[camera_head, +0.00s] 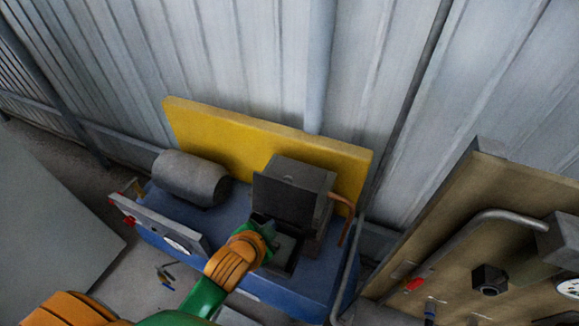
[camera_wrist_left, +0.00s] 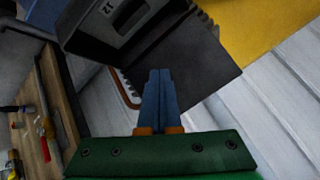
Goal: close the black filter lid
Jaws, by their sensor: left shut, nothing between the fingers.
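The black filter lid (camera_head: 283,201) stands open, raised roughly upright against a dark grey box on the blue machine bed. Below it is the open filter housing (camera_head: 289,262). In the left wrist view the lid appears as a dark flat panel (camera_wrist_left: 195,68), with a grey open frame marked 12 (camera_wrist_left: 112,28) beside it. My left gripper (camera_head: 270,232) is at the front of the lid, above the left side of the housing opening. Its blue fingers (camera_wrist_left: 159,78) are shut with nothing between them and overlap the lid in view; contact cannot be told. My right gripper is not in view.
A yellow panel (camera_head: 245,142) stands behind the blue bed (camera_head: 235,270). A grey cylinder (camera_head: 190,178) and a tilted grey panel (camera_head: 160,222) are on the left. A bent metal pipe and a tan board (camera_head: 470,220) stand on the right.

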